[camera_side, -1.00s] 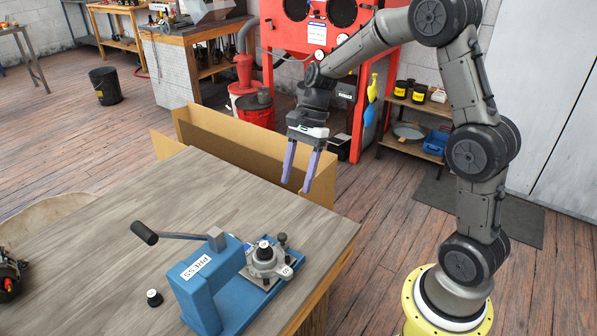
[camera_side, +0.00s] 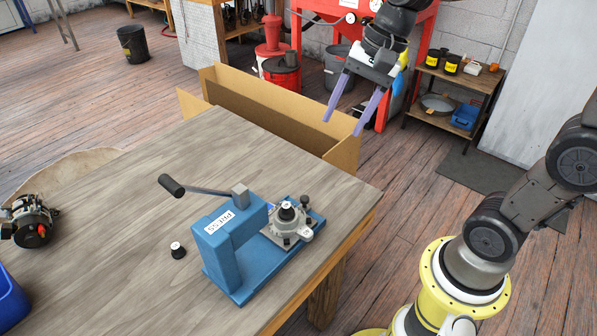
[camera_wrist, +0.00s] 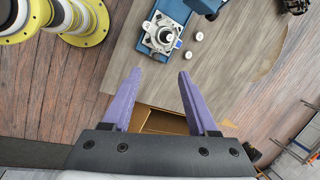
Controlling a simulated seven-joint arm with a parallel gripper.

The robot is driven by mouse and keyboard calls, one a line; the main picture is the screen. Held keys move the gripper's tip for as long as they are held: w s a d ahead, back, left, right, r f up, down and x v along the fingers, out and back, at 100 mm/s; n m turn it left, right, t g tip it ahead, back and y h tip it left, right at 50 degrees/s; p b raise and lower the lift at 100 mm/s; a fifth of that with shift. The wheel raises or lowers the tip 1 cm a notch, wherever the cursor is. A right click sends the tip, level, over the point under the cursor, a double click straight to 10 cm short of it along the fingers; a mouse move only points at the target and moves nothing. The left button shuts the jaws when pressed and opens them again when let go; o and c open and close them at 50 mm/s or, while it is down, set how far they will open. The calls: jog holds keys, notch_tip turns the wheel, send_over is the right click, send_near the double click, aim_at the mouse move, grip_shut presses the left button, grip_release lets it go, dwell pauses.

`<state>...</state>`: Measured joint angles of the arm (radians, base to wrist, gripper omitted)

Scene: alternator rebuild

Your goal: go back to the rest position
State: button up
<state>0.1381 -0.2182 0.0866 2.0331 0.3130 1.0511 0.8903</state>
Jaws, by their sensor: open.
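My gripper (camera_side: 352,112) is open and empty, with two purple fingers spread apart. In the side view it is in the air above the right end of the cardboard box, clear of the table. In the wrist view the gripper (camera_wrist: 156,82) points toward the table, with nothing between its fingers. The blue press (camera_side: 228,245) stands on the wooden table (camera_side: 110,225), with a grey metal housing (camera_side: 285,235) on its base. The press and the housing (camera_wrist: 160,34) also show at the top of the wrist view.
An open cardboard box (camera_side: 270,120) stands behind the table. A small black part with a white top (camera_side: 178,251) lies left of the press. An alternator (camera_side: 30,222) and a blue bin (camera_side: 10,300) are at the left edge. A shelf (camera_side: 462,85) stands at the back right.

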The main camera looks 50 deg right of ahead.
jog(key=s+d+f+n+t+h, duration=0.1)
jog(key=s+f+n+t+h, duration=0.1)
jog(key=s+n, duration=1.1)
jog(key=shift+s+d+t+h, duration=0.2)
jog(key=shift+d+t+h, duration=0.2)
